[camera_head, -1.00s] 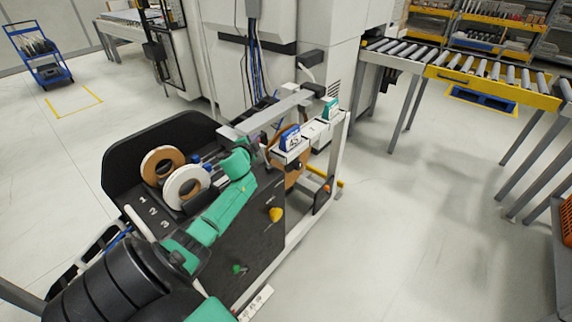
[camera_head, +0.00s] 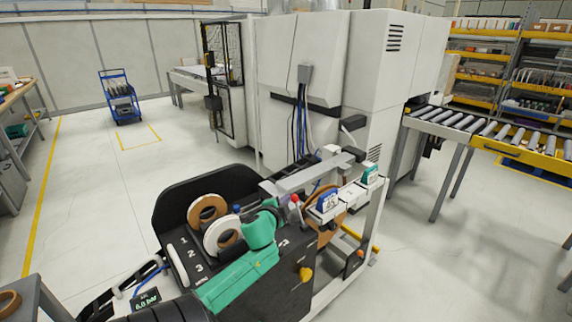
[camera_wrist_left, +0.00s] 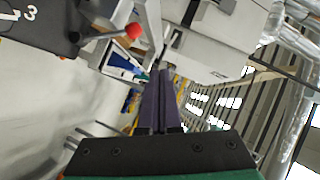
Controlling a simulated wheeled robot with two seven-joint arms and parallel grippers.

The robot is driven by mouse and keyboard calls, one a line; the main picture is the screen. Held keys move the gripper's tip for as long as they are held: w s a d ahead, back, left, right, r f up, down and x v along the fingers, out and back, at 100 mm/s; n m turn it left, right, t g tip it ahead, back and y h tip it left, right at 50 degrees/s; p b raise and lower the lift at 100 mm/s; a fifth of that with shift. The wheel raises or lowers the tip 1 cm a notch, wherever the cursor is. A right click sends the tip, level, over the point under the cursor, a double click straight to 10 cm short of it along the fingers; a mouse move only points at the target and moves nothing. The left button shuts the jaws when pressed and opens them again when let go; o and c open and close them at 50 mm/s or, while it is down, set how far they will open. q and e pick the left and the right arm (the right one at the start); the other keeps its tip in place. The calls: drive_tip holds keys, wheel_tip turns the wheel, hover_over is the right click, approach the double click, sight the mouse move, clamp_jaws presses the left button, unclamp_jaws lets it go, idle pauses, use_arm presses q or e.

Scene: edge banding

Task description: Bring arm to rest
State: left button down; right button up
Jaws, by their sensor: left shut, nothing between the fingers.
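My left arm, in green and black, comes in from the bottom left in the head view and reaches over the black edge-banding unit (camera_head: 185,200). My left gripper (camera_head: 281,210) is at its far end, small and partly hidden by the green wrist. In the left wrist view its two dark fingers (camera_wrist_left: 158,85) lie together, shut, with nothing between them. A red knob (camera_wrist_left: 133,31) shows beyond them to the left. My right gripper is not in view.
A brown roll (camera_head: 207,210) and a white roll (camera_head: 221,236) stand on the unit beside my left arm. A metal bar (camera_head: 305,177) and number tags (camera_head: 328,203) lie close past the gripper. A white machine (camera_head: 350,60) stands behind. Open floor (camera_head: 90,190) lies left.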

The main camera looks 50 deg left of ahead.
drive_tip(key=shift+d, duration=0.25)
